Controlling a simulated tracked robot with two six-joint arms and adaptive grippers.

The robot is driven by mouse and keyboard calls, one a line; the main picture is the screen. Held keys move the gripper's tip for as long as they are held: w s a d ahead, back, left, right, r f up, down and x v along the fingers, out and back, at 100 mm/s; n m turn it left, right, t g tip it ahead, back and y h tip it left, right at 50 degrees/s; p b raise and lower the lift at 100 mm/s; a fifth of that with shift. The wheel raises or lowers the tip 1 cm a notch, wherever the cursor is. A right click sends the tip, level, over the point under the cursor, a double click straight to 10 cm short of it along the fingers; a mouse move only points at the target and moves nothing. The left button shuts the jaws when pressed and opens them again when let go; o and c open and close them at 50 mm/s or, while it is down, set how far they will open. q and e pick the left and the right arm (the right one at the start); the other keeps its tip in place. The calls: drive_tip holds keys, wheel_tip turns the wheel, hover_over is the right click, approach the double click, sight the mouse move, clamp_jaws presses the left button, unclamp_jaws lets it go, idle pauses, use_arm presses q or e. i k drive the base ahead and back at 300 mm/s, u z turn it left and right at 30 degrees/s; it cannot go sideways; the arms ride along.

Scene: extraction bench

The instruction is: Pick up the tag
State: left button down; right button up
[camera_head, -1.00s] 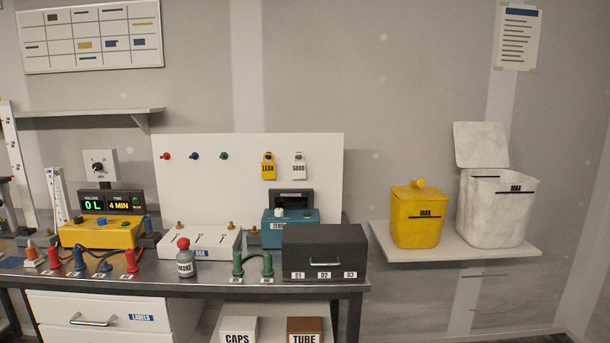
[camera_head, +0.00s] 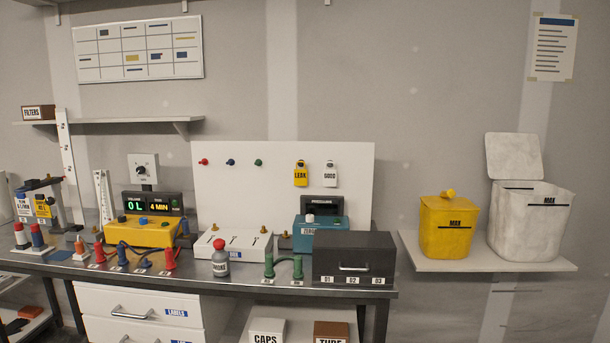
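Two tags hang side by side on the white backboard at the back of the bench. The yellow tag (camera_head: 300,176) reads LEAK. The white tag (camera_head: 330,176) to its right reads GOOD. More tag-like yellow and white labels (camera_head: 42,206) stand at the far left of the bench, partly cut by the viewing angle. Neither of my grippers is in view.
Yellow (camera_head: 449,228) and white (camera_head: 530,224) bins stand on the right shelf.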

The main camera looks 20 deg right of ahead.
sight(329, 177)
drive_tip(key=u, duration=0.2)
drive_tip(key=i, duration=1.4)
drive_tip(key=z, duration=0.45)
